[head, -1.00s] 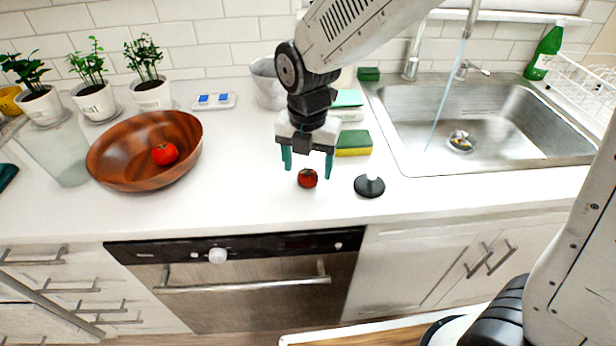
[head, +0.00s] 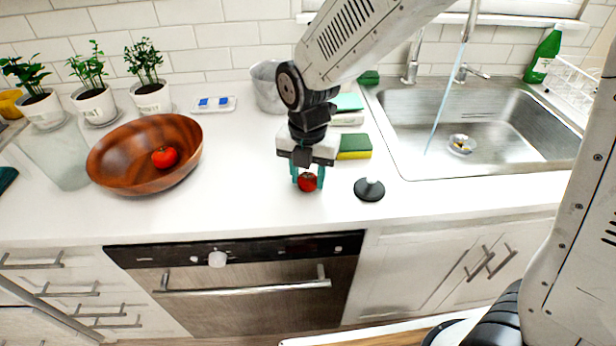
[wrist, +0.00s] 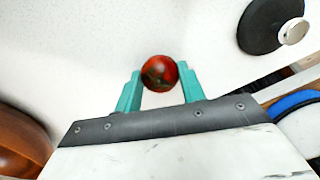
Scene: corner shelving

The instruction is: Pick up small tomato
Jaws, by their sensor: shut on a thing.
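A small red tomato (head: 307,183) is on the white counter in front of the sponges, between the teal fingers of my gripper (head: 308,180). In the wrist view the tomato (wrist: 159,73) sits between the two fingertips (wrist: 160,80), with its greenish stem side showing. My gripper is shut on it from above. A second red tomato (head: 164,157) lies in the brown wooden bowl (head: 115,160) at the left.
A black disc with a pale knob (head: 369,189) stands close to the right of my gripper. A yellow-green sponge (head: 354,147) is just behind. A metal bucket (head: 268,92) and the sink (head: 400,130) lie farther back. Counter between bowl and gripper is clear.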

